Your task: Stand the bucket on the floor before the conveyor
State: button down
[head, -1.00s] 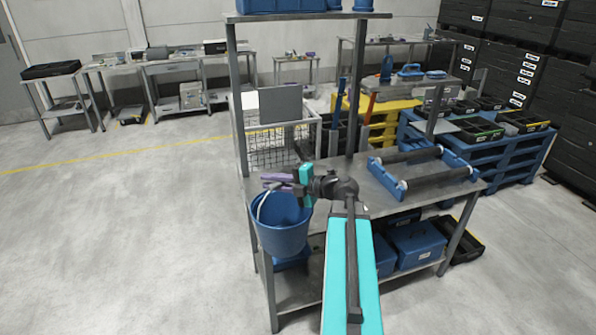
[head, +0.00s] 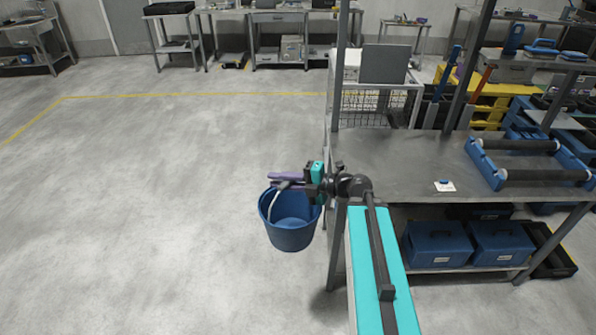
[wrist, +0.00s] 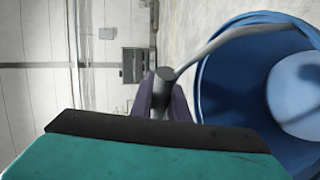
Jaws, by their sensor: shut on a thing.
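The blue bucket (head: 290,236) hangs by its pale bail from my gripper (head: 284,182), just left of the metal workbench. It is roughly upright and seems to be off the floor. In the wrist view the bucket (wrist: 216,82) fills the right side, and its inside looks empty. The purple fingers of my gripper (wrist: 161,100) are shut on the grip of the bail there. I cannot make out a floor conveyor in either view.
The workbench (head: 400,165) stands on the right, with a blue roller frame (head: 480,165) on top and blue cases (head: 440,245) on its lower shelf. A wire basket cart (head: 375,98) is behind it. The floor (head: 150,200) on the left is wide and clear.

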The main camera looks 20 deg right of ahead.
aim_at(265, 202)
jog(key=shift+n+g+y, duration=0.4)
jog(key=shift+n, duration=0.1)
jog(key=a+f+b, duration=0.1)
jog(key=f, duration=0.1)
jog(key=a+f+b, duration=0.2)
jog(key=s+a+f+b, duration=0.1)
jog(key=a+f+b, duration=0.1)
jog(key=f, duration=0.1)
jog(key=shift+w+a+r, duration=0.1)
jog(key=shift+a, duration=0.05)
